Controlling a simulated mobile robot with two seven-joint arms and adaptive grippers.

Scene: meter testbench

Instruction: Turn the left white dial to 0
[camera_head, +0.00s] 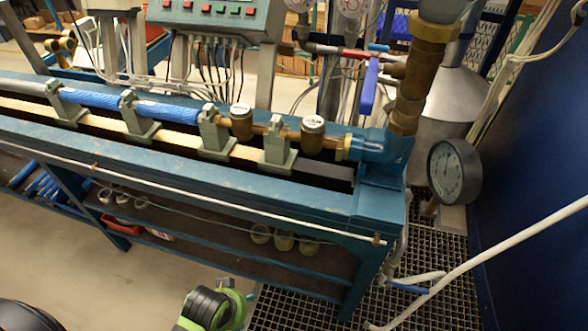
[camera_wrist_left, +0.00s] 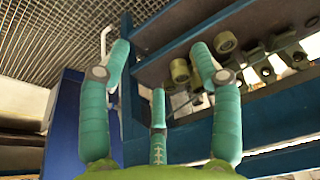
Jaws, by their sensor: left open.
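Two brown-bodied meters with white round tops sit on the pipe line on the blue bench in the head view: the left white dial (camera_head: 241,109) and the right white dial (camera_head: 313,124). Their markings are too small to read. My right gripper is out of view.
The blue bench (camera_head: 210,185) has a lower shelf holding several metal fittings (camera_head: 285,241). A blue-handled valve (camera_head: 369,85), a thick brown pipe (camera_head: 412,85) and a black gauge (camera_head: 453,171) stand at the right end. A control box (camera_head: 215,15) stands behind. Floor in front is clear.

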